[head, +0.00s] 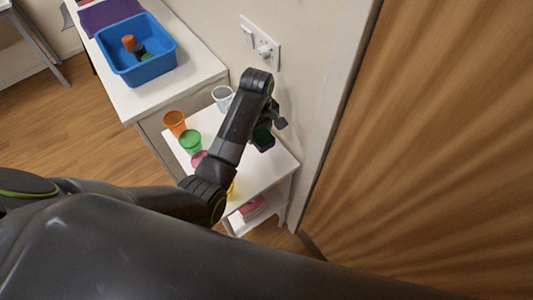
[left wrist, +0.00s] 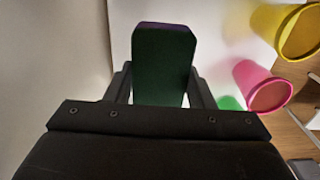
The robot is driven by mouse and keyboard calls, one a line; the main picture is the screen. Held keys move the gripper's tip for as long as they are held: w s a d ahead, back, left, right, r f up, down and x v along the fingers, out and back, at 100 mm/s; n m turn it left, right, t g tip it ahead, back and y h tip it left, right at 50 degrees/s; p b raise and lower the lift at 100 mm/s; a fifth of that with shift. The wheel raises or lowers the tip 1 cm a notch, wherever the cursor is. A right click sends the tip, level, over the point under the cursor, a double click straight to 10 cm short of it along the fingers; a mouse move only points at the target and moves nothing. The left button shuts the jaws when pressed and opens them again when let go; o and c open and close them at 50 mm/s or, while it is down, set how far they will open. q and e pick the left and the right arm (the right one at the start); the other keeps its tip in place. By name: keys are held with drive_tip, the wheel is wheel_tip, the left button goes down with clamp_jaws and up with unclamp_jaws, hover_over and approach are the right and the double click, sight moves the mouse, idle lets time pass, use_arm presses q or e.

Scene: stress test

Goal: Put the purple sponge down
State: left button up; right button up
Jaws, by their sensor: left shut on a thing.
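The purple sponge (left wrist: 164,60) sits between the two fingers of my left gripper (left wrist: 160,88) in the left wrist view. It shows a broad dark green face and a purple top edge. In the head view, my left gripper (head: 270,122) is shut on the sponge (head: 263,138) near the wall side of a small white table (head: 268,166). The sponge appears over the tabletop. I cannot tell whether it touches the surface. My right gripper is not in view.
Orange (head: 175,122), green (head: 191,141), pink (head: 198,157), yellow (head: 230,190) and whitish (head: 222,96) cups stand on the small table, some partly behind my arm. A blue tub (head: 152,68) stands on the white counter (head: 195,72). The wall and a wooden door (head: 430,150) are close right.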

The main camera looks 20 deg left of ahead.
use_arm(q)
drive_tip(key=shift+s+a, duration=0.1)
drive_tip(key=shift+a, duration=0.15)
drive_tip(key=shift+f, duration=0.25)
hover_over(259, 155)
wheel_tip(259, 155, down, 5)
drive_tip(key=shift+p, duration=0.3)
wheel_tip(259, 155, down, 3)
drive_tip(key=shift+a+r, duration=0.1)
drive_tip(key=shift+r, duration=0.1)
drive_tip(key=shift+f+p, duration=0.25)
drive_tip(key=shift+p, duration=0.1)
drive_tip(key=shift+f, duration=0.5)
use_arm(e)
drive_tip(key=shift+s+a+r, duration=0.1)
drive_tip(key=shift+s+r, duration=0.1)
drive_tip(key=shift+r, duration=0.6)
